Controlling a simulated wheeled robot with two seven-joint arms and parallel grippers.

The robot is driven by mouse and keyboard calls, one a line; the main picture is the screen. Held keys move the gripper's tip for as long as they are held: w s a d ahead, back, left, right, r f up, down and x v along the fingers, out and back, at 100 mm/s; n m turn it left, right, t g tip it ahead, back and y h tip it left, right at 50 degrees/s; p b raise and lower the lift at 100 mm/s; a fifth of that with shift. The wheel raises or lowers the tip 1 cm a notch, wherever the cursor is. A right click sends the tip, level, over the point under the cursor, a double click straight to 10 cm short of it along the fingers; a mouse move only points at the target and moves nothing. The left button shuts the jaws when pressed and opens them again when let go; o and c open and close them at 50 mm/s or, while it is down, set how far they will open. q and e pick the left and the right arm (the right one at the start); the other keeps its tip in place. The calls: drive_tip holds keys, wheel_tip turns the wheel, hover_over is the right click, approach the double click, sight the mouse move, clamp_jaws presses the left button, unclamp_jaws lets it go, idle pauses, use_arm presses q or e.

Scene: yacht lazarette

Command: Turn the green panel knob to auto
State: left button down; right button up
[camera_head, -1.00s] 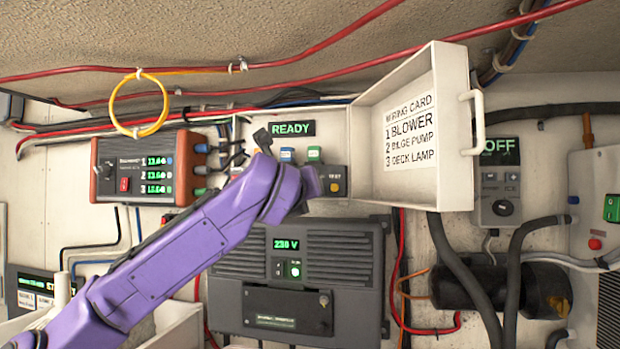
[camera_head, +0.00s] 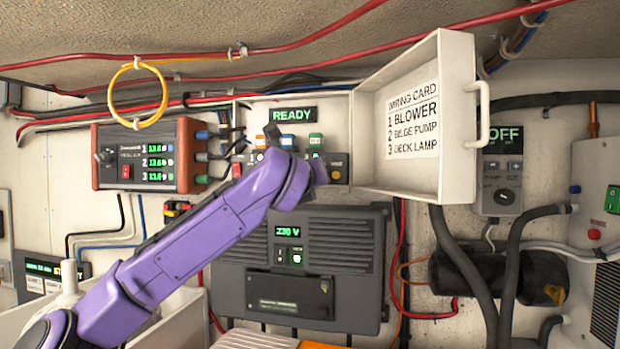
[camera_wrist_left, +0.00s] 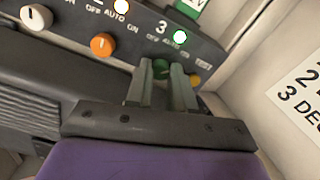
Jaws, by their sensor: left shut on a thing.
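The green knob (camera_wrist_left: 161,69) is on the dark switch panel (camera_wrist_left: 75,22), in the row numbered 3, below its OFF, AUTO and ON print. My left gripper (camera_wrist_left: 161,76) is shut on the green knob, one finger on each side of it. Its fingers hide much of the knob, so I cannot tell where it points. In the head view my left wrist covers the knob and part of the panel (camera_head: 340,162). My right gripper is in neither view.
An orange knob (camera_wrist_left: 103,46) and a white knob (camera_wrist_left: 36,17) are left of the green one. A yellow test button (camera_wrist_left: 195,79) is close to the right finger. The open lid (camera_head: 455,150) with the wiring card stands right of the panel. A grey inverter (camera_head: 350,250) is below.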

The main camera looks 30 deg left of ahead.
use_arm(q)
drive_tip(key=shift+f+n+b, duration=0.1)
drive_tip(key=shift+n+b, duration=3.9)
drive_tip(key=shift+n, duration=0.2)
drive_tip(key=c, duration=1)
unclamp_jaws()
